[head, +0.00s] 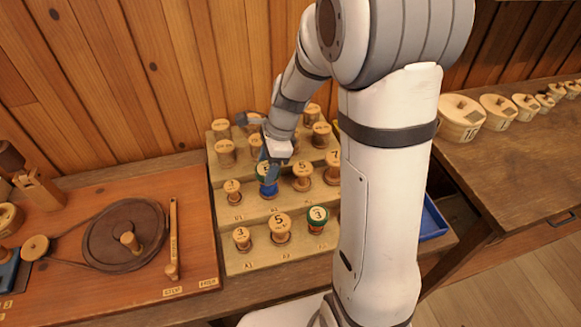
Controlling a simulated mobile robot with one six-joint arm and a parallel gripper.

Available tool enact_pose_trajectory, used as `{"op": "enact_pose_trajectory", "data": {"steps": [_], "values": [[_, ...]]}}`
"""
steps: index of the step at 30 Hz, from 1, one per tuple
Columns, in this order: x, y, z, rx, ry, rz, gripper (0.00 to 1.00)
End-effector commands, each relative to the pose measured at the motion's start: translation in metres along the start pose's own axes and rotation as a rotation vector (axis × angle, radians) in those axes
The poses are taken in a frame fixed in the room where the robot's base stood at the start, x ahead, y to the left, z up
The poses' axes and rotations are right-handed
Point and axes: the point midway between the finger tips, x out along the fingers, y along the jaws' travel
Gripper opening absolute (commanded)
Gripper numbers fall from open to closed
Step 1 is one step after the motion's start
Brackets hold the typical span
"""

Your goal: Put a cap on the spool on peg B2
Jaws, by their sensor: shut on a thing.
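My gripper (269,170) points down at the second row of the stepped rack. It is shut on a green-rimmed wooden cap (261,167), partly hidden by the fingers. The cap is at the top of a blue spool (268,189), which stands upright at the place that looks like peg B2. I cannot tell whether the cap rests on the spool or is just above it.
The stepped rack (233,262) holds several wooden spools with numbered tops. One front-row spool (317,220) has a green-rimmed top marked 3. A blue tray (433,220) is partly behind my arm. A wheel board (90,285) lies left; numbered tubs (460,118) stand right.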

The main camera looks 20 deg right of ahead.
Motion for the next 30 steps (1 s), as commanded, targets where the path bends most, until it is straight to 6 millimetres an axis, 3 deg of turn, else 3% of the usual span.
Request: {"op": "enact_pose_trajectory", "data": {"steps": [30], "values": [[0.0039, 0.0002, -0.0008, 0.000, -0.003, 0.000, 0.38]]}}
